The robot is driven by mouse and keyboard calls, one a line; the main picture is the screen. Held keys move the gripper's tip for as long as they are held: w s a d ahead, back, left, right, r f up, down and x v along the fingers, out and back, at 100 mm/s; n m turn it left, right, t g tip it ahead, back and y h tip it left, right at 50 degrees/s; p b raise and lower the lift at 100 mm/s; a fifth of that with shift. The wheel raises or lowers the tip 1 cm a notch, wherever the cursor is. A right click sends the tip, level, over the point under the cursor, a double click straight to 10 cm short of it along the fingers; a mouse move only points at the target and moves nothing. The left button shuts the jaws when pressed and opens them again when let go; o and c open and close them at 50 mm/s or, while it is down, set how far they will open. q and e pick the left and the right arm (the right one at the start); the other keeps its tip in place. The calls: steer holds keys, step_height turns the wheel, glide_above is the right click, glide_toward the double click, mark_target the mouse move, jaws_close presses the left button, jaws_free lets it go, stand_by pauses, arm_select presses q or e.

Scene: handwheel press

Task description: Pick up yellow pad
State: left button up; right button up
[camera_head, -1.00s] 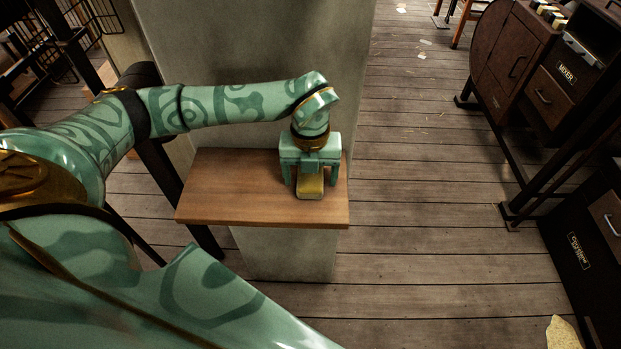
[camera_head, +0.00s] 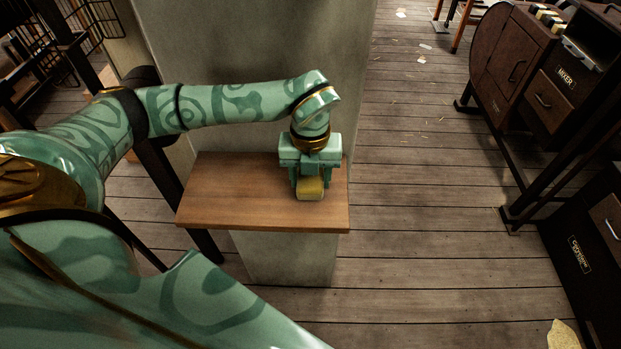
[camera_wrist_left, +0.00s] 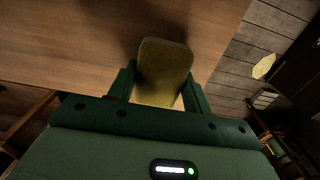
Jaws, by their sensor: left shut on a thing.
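The yellow pad (camera_head: 311,188) is at the right part of the wooden shelf (camera_head: 235,192). My left gripper (camera_head: 310,183) points down over the shelf and is shut on the pad, with a finger on each side. In the left wrist view the pad (camera_wrist_left: 164,72) sticks out beyond the two green fingers (camera_wrist_left: 158,92). I cannot tell whether the pad touches the shelf or is just above it. My right gripper is not in view.
A grey pillar (camera_head: 255,60) stands behind the shelf. The shelf is bare to the left of the gripper. Dark cabinets (camera_head: 560,85), one labelled MIXER, stand at the right. The plank floor (camera_head: 430,200) between is mostly clear, with scattered scraps.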

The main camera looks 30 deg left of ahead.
mark_target(310, 178)
arm_select(q)
step_height(310, 178, up, 6)
steer(key=shift+s+d+f, duration=0.1)
steer(key=shift+s+f, duration=0.05)
steer(key=shift+f, duration=0.1)
steer(key=s+d+p, duration=0.1)
steer(key=s+d, duration=0.4)
steer(key=s, duration=0.3)
steer(key=s+d+p, duration=0.1)
steer(key=s+d, duration=0.4)
steer(key=s, duration=0.3)
steer(key=shift+s, duration=0.25)
steer(key=shift+f, duration=0.1)
steer(key=shift+o, duration=1.2)
steer(key=shift+c, duration=0.4)
